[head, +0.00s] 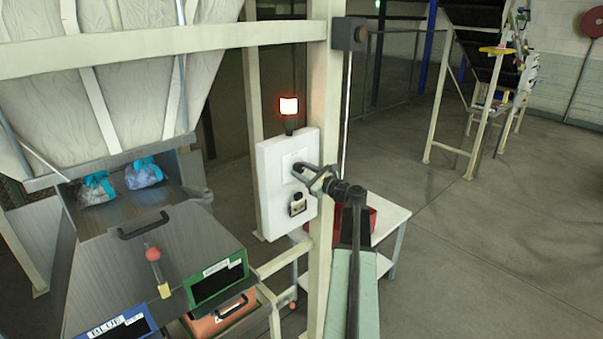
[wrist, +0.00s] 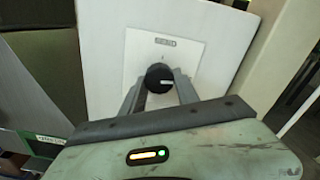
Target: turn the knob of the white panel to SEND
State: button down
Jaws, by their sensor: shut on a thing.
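The white panel (head: 270,195) hangs on the frame post in the head view, and its face fills the top of the wrist view (wrist: 105,60). A round black knob (wrist: 158,76) sits on a pale square plate (wrist: 140,58). Its white mark points to the right in the wrist view. A small label (wrist: 165,42) stands above the knob; its print is too blurred to read surely. My gripper (wrist: 160,84) is shut on the knob, one finger on each side. In the head view my gripper (head: 303,170) reaches the panel from the right and hides the knob.
A lit red lamp (head: 289,106) stands on top of the panel. A second small control (head: 298,204) sits low on the panel. The upright post (head: 326,120) is close by my arm. A white table (head: 385,222) with a red bin (head: 368,218) stands behind.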

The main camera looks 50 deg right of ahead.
jog(key=n, duration=0.4)
jog(key=shift+w+r, duration=0.1)
jog(key=shift+r, duration=0.05)
jog(key=n, duration=0.4)
jog(key=shift+d+r, duration=0.1)
jog(key=n, duration=0.4)
jog(key=shift+r+n+p, duration=0.1)
jog(key=shift+n+p, duration=0.2)
jog(key=shift+n, duration=1.9)
jog(key=c, duration=0.9)
grip_release()
jog(key=shift+w, duration=0.1)
